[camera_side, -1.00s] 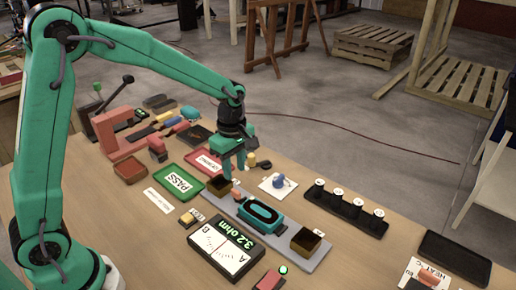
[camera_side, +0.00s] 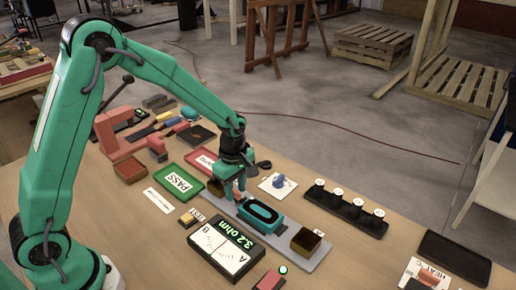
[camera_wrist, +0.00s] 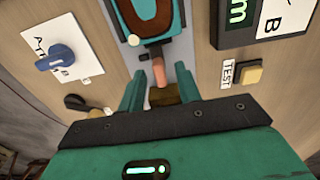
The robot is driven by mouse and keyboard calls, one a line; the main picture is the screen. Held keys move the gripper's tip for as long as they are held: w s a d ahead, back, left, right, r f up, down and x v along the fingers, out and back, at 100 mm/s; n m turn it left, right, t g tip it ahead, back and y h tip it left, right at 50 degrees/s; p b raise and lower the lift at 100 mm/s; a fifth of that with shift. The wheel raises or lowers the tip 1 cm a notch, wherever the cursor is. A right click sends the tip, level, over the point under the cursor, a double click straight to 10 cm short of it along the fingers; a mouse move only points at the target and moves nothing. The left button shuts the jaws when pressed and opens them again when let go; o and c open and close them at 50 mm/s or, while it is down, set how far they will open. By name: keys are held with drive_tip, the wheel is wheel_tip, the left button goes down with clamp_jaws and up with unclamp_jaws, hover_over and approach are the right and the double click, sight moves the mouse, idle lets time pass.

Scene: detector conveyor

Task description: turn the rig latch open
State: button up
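The rig is a long grey plate (camera_side: 308,262) with a teal detector (camera_side: 261,214) on it and a dark brown block at each end. A salmon-coloured lever, which looks like the latch (camera_wrist: 158,72), stands at the detector's near end in the wrist view. My gripper (camera_side: 238,193) is low over the left end of the rig, pointing down. In the wrist view its fingers (camera_wrist: 158,82) are apart, one on each side of the lever, with gaps showing. A brown block (camera_wrist: 165,95) lies behind the lever, partly hidden by my gripper.
A blue knob (camera_wrist: 57,58) on a white A/B card and a yellow TEST button (camera_wrist: 247,75) flank the rig. A meter (camera_side: 226,248) reads 3.2 ohm.

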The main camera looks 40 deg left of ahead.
clamp_jaws()
drive_tip(key=shift+m, duration=0.5)
drive_tip(key=m, duration=0.3)
drive_tip(key=shift+w+r+m, duration=0.1)
drive_tip(key=shift+m, duration=0.2)
drive_tip(key=m, duration=0.4)
drive_tip(key=shift+m, duration=0.3)
drive_tip(key=m, duration=0.4)
drive_tip(key=shift+w+d, duration=0.1)
drive_tip(key=m, duration=0.4)
drive_tip(key=shift+d+m, duration=0.1)
drive_tip(key=shift+m, duration=0.3)
